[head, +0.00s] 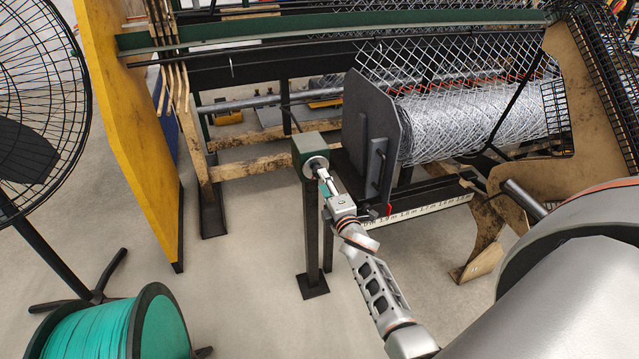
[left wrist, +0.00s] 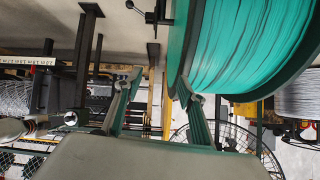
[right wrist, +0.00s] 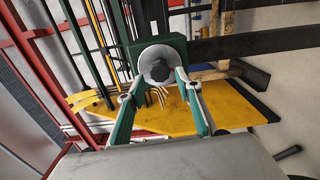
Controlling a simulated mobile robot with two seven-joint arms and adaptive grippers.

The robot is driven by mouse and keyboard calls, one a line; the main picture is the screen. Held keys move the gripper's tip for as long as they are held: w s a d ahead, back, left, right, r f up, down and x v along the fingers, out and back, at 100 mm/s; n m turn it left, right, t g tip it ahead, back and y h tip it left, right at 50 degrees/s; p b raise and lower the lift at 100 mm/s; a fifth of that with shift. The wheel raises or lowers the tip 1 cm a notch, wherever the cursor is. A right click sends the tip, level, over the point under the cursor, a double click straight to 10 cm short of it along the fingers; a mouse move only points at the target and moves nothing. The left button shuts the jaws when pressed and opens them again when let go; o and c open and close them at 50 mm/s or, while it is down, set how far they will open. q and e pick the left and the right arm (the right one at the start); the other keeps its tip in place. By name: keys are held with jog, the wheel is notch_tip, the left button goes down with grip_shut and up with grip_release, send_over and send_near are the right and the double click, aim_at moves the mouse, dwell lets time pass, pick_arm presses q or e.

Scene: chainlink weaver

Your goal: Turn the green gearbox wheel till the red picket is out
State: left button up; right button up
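The green gearbox (head: 308,147) tops a dark post left of the mesh roll. Its grey round wheel (head: 317,165) faces my right gripper (head: 324,176). In the right wrist view the wheel (right wrist: 157,57) has a dark centre knob and lies just beyond the fingertips of my right gripper (right wrist: 160,82). These fingers are apart, one towards each side of the wheel; contact cannot be told. The red picket (head: 500,84) shows as a thin red zigzag in the mesh above the roll. My left gripper (left wrist: 160,80) is open and empty, outside the head view.
The silver mesh roll (head: 470,120) lies behind a dark end plate (head: 366,125). A yellow panel (head: 130,130) stands to the left. A teal wire spool (head: 95,332) and a black fan (head: 40,90) stand at the left. Floor between spool and gearbox post is clear.

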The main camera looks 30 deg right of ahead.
pick_arm(q)
jog(key=r+p, duration=0.4)
jog(key=shift+w+r, duration=0.35)
jog(key=shift+r, duration=0.05)
pick_arm(e)
jog(key=w+n, duration=0.1)
jog(key=n, duration=0.9)
jog(key=w+n, duration=0.1)
jog(key=n, duration=1)
jog(key=w+d+n, duration=0.1)
jog(key=w+n, duration=0.1)
jog(key=n, duration=0.8)
jog(key=shift+n, duration=0.3)
pick_arm(q)
jog(key=shift+r, duration=0.1)
pick_arm(e)
jog(key=shift+c, duration=0.4)
